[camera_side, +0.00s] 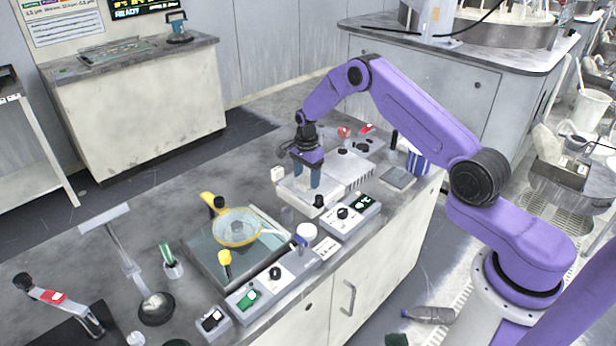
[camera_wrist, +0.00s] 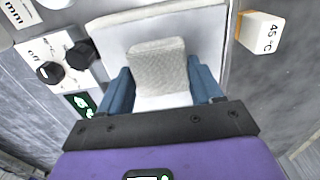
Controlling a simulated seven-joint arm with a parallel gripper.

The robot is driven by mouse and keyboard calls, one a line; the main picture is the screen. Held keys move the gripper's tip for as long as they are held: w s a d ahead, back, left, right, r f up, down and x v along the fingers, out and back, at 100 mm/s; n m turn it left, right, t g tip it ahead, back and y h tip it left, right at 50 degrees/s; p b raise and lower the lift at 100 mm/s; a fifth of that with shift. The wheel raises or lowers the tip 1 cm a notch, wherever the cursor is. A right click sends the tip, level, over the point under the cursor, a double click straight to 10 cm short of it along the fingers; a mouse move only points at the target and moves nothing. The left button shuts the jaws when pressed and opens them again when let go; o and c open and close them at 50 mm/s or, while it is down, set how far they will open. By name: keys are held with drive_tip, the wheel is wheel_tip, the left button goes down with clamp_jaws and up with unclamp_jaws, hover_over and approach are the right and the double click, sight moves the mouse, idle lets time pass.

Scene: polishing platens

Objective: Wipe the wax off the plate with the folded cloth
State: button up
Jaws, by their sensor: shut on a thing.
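My gripper (camera_side: 306,176) points down over a pale, flat plate (camera_wrist: 112,38) on a light-coloured unit at the middle of the bench. Its two blue fingers are shut on the folded cloth (camera_wrist: 158,62), a light grey, textured pad that shows between them in the wrist view. In the side view the cloth (camera_side: 304,179) is mostly covered by the fingers. It is low over the plate; I cannot tell whether it touches. I cannot make out any wax; the cloth and gripper cover part of the plate.
A control box with a black knob (camera_side: 343,213) and green display stands close in front of the plate. A small block marked 45 °C (camera_wrist: 260,33) stands beside it.

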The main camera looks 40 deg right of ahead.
drive_tip(key=shift+w, duration=1.95)
drive_tip(key=shift+s, duration=2.65)
drive_tip(key=shift+w, duration=2.55)
wheel_tip(320, 180, up, 8)
